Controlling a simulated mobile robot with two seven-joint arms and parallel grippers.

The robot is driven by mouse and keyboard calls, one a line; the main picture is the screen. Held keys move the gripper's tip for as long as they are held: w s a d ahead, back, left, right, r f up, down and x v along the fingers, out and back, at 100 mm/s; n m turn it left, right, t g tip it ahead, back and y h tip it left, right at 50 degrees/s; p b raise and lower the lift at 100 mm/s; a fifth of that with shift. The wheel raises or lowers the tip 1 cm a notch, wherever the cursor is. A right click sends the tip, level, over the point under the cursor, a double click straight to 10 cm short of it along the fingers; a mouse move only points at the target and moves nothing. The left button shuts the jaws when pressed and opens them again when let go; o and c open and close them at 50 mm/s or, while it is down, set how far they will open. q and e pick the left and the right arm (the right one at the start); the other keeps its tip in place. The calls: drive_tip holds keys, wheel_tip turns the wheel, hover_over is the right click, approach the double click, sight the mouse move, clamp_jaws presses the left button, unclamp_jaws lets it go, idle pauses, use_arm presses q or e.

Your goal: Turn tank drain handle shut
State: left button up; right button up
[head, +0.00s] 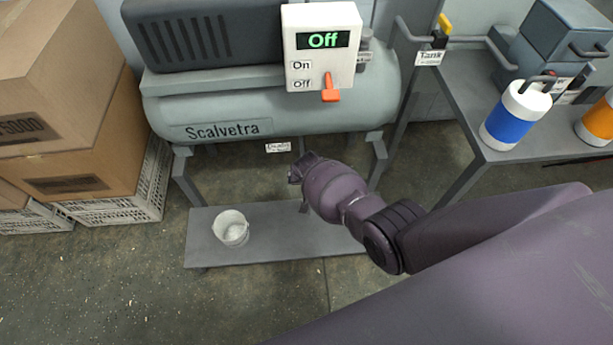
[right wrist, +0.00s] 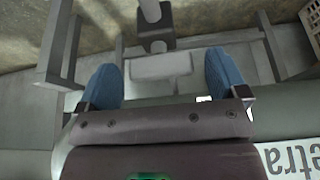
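The grey-green tank (head: 270,105) marked "Scalvetra" stands on grey legs. A small white label (head: 278,147), apparently reading "Drain", hangs under its belly. My right gripper (head: 300,168) reaches in below the tank, just right of and below that label. In the right wrist view its two blue fingertips (right wrist: 165,85) are spread wide, with nothing clamped. Ahead between them are a grey pipe with a dark block (right wrist: 155,40) and a pale rectangular piece (right wrist: 160,66). These look like the drain fitting, but I cannot make out which part is the handle. My left gripper is out of view.
A control box (head: 321,45) above the tank shows "Off", with its orange lever (head: 331,90) low. A white bucket (head: 231,228) stands on the low grey shelf (head: 285,252). Cardboard boxes (head: 65,90) are stacked at left. A side table (head: 485,140) holds blue and orange canisters.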

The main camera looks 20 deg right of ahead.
drive_tip(key=shift+w+r+p, duration=0.1)
drive_tip(key=shift+r+p, duration=0.2)
drive_tip(key=shift+r, duration=0.3)
drive_tip(key=p+v, duration=0.1)
drive_tip(key=v, duration=0.1)
drive_tip(key=p+v, duration=0.1)
drive_tip(key=v, duration=0.1)
drive_tip(key=shift+w+r, duration=0.15)
drive_tip(key=shift+r, duration=0.1)
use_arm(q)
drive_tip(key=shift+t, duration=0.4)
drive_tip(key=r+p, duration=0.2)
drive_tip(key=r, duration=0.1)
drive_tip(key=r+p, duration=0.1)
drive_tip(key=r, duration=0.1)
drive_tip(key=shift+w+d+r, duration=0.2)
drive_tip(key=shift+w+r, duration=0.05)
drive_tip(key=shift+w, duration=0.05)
use_arm(e)
drive_tip(key=v, duration=0.2)
drive_tip(key=s+v, duration=0.1)
drive_tip(key=v, duration=0.2)
drive_tip(key=shift+s+a, duration=0.1)
drive_tip(key=shift+a, duration=0.05)
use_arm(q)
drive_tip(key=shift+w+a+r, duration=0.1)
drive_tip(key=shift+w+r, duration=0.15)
